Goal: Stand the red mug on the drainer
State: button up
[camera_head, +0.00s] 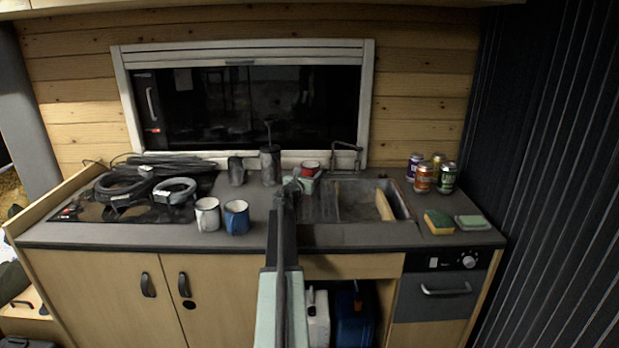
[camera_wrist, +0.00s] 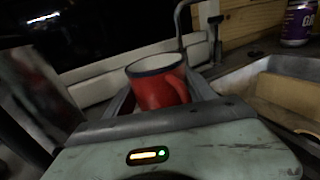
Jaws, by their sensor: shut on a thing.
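The red mug (camera_head: 311,167), with a pale inside and dark rim, is toward the back of the counter, left of the tap. In the wrist view the red mug (camera_wrist: 158,88) is between the jaws of my gripper (camera_head: 307,180), slightly tilted in the picture, its handle toward the right. My gripper is shut on it. The drainer (camera_head: 318,206) is the ribbed dark metal area left of the sink bowl; my arm covers part of its left side. The mug's base is hidden behind the gripper, so I cannot tell whether it touches anything.
A tall grey pot (camera_head: 270,165) and a dark jug (camera_head: 236,171) stand left of the mug. The tap (camera_head: 346,157) is close on its right. A white mug (camera_head: 207,214) and a blue mug (camera_head: 236,217) stand at the front. Several cans (camera_head: 423,178) are right of the sink (camera_head: 366,203).

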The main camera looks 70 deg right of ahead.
jog(key=shift+f, duration=0.2)
jog(key=o, duration=1.5)
jog(key=shift+r, duration=0.1)
jog(key=shift+r, duration=0.15)
jog(key=a, duration=1.2)
jog(key=shift+w, duration=0.15)
